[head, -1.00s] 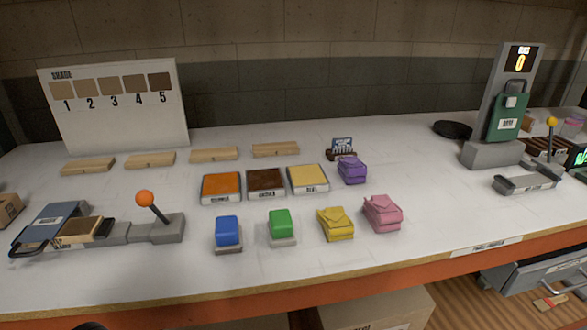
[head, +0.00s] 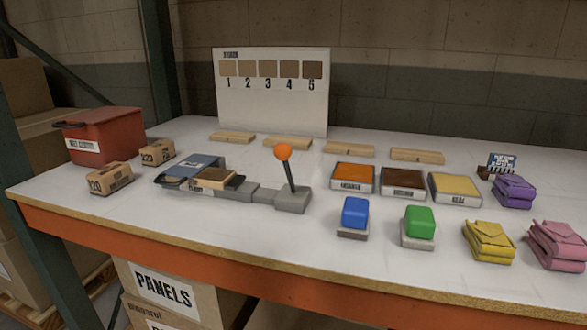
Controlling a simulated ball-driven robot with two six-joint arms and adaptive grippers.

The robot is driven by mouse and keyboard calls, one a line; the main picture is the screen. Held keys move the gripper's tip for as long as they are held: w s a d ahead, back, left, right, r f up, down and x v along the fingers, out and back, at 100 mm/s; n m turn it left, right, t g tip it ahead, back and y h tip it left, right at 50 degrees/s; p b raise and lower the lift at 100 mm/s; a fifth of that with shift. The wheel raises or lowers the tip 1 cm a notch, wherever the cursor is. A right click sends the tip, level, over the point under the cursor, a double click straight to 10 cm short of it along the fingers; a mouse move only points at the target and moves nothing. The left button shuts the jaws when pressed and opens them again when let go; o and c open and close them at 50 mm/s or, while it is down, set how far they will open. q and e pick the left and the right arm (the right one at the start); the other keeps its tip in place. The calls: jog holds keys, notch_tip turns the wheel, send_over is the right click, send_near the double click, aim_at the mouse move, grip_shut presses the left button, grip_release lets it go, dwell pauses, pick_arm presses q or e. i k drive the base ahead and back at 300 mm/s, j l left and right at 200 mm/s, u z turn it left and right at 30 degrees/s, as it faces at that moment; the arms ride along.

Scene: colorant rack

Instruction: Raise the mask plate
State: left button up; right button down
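A blue-grey plate (head: 196,166) with a dark handle and a white label lies tilted over the left end of a grey fixture (head: 234,193). I cannot read its label well enough to tell whether it is the mask plate. A tan block in a dark frame (head: 221,180) sits beside the plate on the fixture. A lever with an orange ball knob (head: 283,152) stands up from the grey base at the fixture's right end. Neither of my grippers is in view.
A red bin (head: 112,136) and small cartons (head: 110,178) stand at left. Wooden strips (head: 287,143) lie before the shade board (head: 272,95). The front edge is mostly clear.

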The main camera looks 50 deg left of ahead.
aim_at(186, 170)
jog(key=u, duration=2.25)
